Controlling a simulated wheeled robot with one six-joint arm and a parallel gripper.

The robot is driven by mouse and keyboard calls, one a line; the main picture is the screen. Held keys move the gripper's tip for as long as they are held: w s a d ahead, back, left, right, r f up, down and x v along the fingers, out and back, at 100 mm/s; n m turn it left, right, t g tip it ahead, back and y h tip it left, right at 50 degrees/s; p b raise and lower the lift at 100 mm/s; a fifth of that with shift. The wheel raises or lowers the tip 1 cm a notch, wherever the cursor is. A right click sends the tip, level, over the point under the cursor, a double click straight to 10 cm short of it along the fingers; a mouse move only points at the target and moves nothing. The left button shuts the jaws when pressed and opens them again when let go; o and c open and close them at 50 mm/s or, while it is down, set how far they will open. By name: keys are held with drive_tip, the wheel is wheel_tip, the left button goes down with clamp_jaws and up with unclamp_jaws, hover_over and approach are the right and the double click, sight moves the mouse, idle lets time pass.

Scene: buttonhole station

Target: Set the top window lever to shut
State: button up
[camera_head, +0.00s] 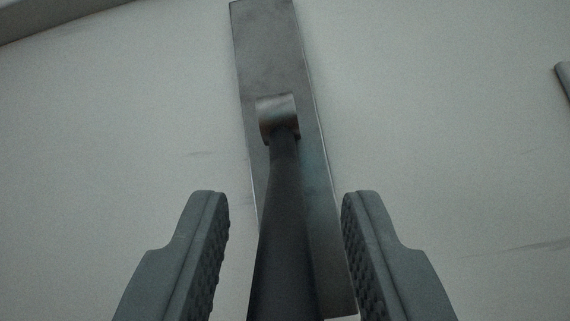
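A dark grey lever (285,225) runs from a round metal hub (278,117) down toward the bottom edge of the view. The hub sits on a long, narrow metal backplate (268,50) fixed to a pale surface. My gripper (286,205) is open, with one ridged finger to the left of the lever and one to the right. Gaps show between the lever and both fingers, so neither appears to touch it. The lever's lower end is cut off by the frame. The lever hides part of the backplate.
The pale surface (120,130) around the backplate is mostly bare, with a few faint scuffs. A grey edge (60,15) crosses the top left corner. Part of a grey object (563,80) shows at the right edge; I cannot tell what it is.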

drive_tip(key=shift+w+r, duration=0.3)
drive_tip(key=shift+w, duration=0.05)
clamp_jaws()
